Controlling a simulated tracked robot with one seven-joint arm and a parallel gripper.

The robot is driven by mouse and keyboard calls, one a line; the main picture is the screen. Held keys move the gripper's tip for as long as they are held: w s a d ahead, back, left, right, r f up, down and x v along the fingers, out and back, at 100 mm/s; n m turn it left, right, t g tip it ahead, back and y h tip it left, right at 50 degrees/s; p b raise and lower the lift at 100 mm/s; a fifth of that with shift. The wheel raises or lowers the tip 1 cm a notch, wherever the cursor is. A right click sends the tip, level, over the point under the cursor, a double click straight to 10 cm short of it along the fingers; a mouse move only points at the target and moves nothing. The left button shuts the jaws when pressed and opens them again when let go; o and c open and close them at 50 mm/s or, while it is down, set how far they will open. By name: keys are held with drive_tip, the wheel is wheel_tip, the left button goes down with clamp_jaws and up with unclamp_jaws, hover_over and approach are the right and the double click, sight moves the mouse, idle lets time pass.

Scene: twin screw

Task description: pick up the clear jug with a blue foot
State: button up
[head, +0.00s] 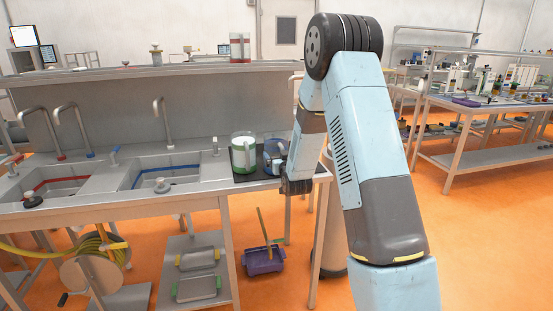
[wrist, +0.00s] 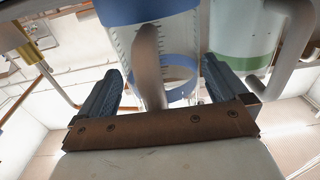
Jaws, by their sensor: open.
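The clear jug with a blue foot (head: 271,148) stands on a dark mat (head: 246,178) at the right end of the sink bench, partly hidden by my arm. In the wrist view the jug (wrist: 178,35) fills the top middle, with blue bands and scale marks. Its pale handle (wrist: 150,65) lies between my gripper's fingers. My gripper (wrist: 160,88) is open, one finger on each side of the handle. I cannot tell whether either finger touches it. In the head view my gripper (head: 279,163) is small and close beside the jug.
A similar jug with green bands (head: 243,153) stands just left of the blue one, and shows close by my right finger in the wrist view (wrist: 245,35). Sinks with taps (head: 165,178) lie further left. A purple bin (head: 263,260) is on the floor below.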

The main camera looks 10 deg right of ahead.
drive_tip(key=shift+w, duration=0.1)
drive_tip(key=c, duration=0.9)
drive_tip(key=shift+o, duration=0.2)
drive_tip(key=shift+r, duration=0.1)
